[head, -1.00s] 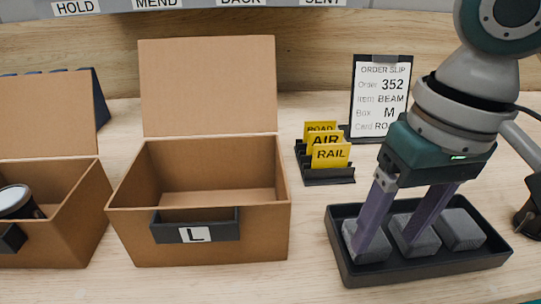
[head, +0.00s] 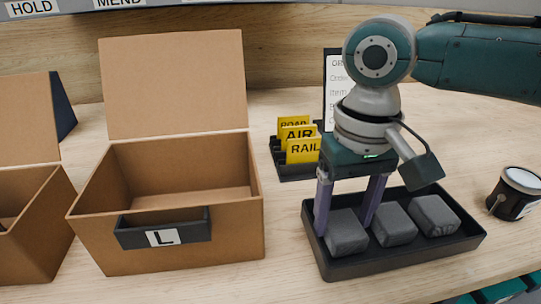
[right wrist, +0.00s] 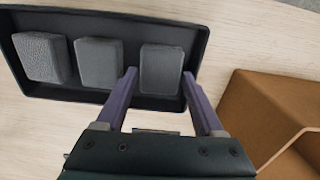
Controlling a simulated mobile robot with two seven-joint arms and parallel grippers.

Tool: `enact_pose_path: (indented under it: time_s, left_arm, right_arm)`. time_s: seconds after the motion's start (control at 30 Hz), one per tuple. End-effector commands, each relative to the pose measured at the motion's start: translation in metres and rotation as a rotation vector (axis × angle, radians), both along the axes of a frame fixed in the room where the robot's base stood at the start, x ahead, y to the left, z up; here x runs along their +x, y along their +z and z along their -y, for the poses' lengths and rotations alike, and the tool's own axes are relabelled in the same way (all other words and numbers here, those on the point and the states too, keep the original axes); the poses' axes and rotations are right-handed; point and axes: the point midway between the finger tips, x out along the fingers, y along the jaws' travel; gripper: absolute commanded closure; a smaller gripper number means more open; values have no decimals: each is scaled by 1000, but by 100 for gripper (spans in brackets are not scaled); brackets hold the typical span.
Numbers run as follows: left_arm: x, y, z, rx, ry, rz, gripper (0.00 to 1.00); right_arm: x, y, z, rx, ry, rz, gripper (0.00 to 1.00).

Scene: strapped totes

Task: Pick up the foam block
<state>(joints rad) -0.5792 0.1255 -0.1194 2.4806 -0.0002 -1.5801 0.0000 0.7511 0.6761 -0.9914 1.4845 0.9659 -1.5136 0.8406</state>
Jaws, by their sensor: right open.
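Three grey foam blocks sit in a row in a black tray (head: 405,262): a left one (head: 345,234), a middle one (head: 394,224) and a right one (head: 435,215) in the head view. My right gripper (head: 342,228) is open, pointing down over the left block, with one finger on each side of it. In the right wrist view the same block (right wrist: 161,68) lies between the fingertips (right wrist: 160,73), with the other two blocks (right wrist: 98,62) and (right wrist: 40,57) to its left. Whether the fingers touch it I cannot tell. My left gripper is out of view.
An open cardboard box marked L (head: 225,225) stands left of the tray, another box (head: 25,235) farther left. A rack of yellow cards (head: 303,150) and a partly hidden order slip (head: 335,85) stand behind. A dark jar (head: 515,195) is at the right.

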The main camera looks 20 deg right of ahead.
Motion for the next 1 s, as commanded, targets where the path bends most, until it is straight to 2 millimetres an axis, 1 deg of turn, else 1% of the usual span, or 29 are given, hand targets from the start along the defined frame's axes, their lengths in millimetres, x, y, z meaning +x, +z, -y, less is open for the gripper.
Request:
enact_pose_path:
  time_s: [0.07,0.27,0.8,1.0]
  left_arm:
    - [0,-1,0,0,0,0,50]
    - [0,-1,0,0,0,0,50]
    - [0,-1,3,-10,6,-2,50]
    - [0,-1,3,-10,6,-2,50]
  right_arm:
    - [0,-4,0,0,0,0,30]
    - [0,-4,0,0,1,1,30]
    - [0,-4,0,0,0,1,90]
    - [0,-3,0,0,0,1,90]
